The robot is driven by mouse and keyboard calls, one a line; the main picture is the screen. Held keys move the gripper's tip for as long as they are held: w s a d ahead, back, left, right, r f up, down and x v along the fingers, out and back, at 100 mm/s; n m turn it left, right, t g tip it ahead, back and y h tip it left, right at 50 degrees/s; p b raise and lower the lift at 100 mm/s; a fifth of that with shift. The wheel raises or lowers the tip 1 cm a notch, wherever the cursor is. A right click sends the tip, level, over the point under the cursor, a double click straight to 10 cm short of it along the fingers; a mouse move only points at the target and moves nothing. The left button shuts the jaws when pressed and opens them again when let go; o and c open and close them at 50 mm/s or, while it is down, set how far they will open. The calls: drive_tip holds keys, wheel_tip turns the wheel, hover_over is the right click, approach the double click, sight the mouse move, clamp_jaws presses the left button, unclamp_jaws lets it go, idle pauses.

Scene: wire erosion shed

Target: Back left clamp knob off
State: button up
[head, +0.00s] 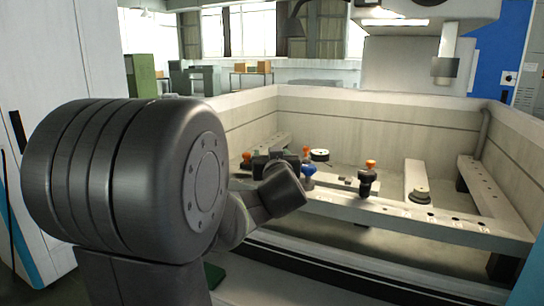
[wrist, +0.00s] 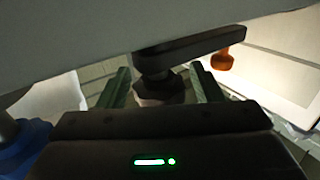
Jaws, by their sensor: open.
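My gripper (wrist: 160,72) is open in the wrist view, its two green fingers apart on either side of a dark clamp post with a wider dark base (wrist: 158,88). I cannot tell whether they touch it. A dark clamp bar (wrist: 200,44) runs from the post to the right. An orange knob (wrist: 222,59) shows beyond it. In the head view, my arm partly hides my gripper (head: 275,160) at the left of the tank. Orange knobs stand at its left (head: 246,155), just right of it (head: 306,150) and farther right (head: 371,164). Which one is the back left clamp's is unclear.
A blue knob (head: 308,169) stands close right of my gripper; blue also shows in the wrist view (wrist: 22,145). A pale front rail (head: 440,228) with holes, tank walls (head: 370,120) and a machine head (head: 447,68) surround the space. A large pale surface (wrist: 80,45) crosses the wrist view.

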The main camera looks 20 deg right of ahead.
drive_tip(key=p+v, duration=0.2)
drive_tip(key=v, duration=1.1)
drive_tip(key=shift+s, duration=0.3)
drive_tip(key=shift+a, duration=0.1)
